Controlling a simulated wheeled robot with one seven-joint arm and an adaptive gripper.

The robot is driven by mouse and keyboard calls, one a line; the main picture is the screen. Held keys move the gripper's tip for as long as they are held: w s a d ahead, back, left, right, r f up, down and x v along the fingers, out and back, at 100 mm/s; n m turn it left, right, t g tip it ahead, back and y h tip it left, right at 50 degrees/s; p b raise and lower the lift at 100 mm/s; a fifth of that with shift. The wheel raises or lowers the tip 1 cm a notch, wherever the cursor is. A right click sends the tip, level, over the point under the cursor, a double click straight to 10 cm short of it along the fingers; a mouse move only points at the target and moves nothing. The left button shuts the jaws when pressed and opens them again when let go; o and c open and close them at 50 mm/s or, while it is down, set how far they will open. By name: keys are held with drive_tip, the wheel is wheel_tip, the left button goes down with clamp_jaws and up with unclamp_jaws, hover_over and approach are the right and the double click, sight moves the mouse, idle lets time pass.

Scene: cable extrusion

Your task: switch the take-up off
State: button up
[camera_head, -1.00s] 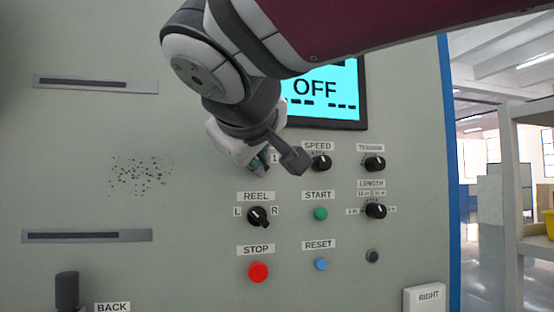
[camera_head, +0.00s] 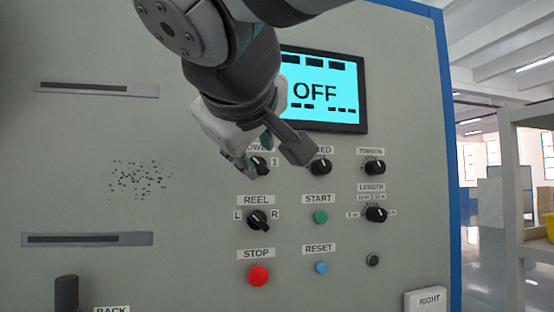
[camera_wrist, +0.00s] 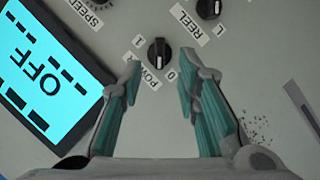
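The take-up control panel (camera_head: 180,210) is a grey-green face with knobs and buttons. Its screen (camera_head: 322,88) reads OFF; it also shows in the wrist view (camera_wrist: 45,75). The black power knob (camera_wrist: 159,52) lies between labels 0 and 1 in the wrist view, with its white pointer line toward the 0 side. In the head view the knob (camera_head: 261,165) is partly hidden by my gripper (camera_head: 248,168). In the wrist view my gripper (camera_wrist: 158,85) is open and empty, its teal-padded fingers apart, with the knob beyond and between the tips.
Near the knob are the reel selector (camera_head: 257,220), speed knob (camera_head: 320,167), tension knob (camera_head: 374,167) and length knob (camera_head: 376,214). Below are green start (camera_head: 320,217), red stop (camera_head: 258,275) and blue reset (camera_head: 321,268) buttons. A black post (camera_head: 66,293) juts out at lower left.

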drive_tip(key=v, duration=0.7)
drive_tip(key=shift+s, duration=0.25)
drive_tip(key=s+d+f+m+g+h, duration=0.25)
drive_tip(key=d+f+m+g, duration=0.35)
drive_tip(key=d+f, duration=1.35)
drive_tip(key=s+d+f+m+g+y, duration=0.15)
drive_tip(key=s+f+g, duration=0.25)
drive_tip(key=s+f, duration=0.45)
drive_tip(key=s+d+f+m+g+y, duration=0.15)
drive_tip(key=s+f+g, duration=0.35)
drive_tip(key=f, duration=0.7)
wheel_tip(320, 180, up, 18)
drive_tip(key=t+p, duration=0.4)
drive_tip(key=p, duration=1.2)
drive_tip(key=shift+s+d+m, duration=0.25)
drive_tip(key=shift+s+m, duration=0.05)
drive_tip(key=shift+s, duration=0.2)
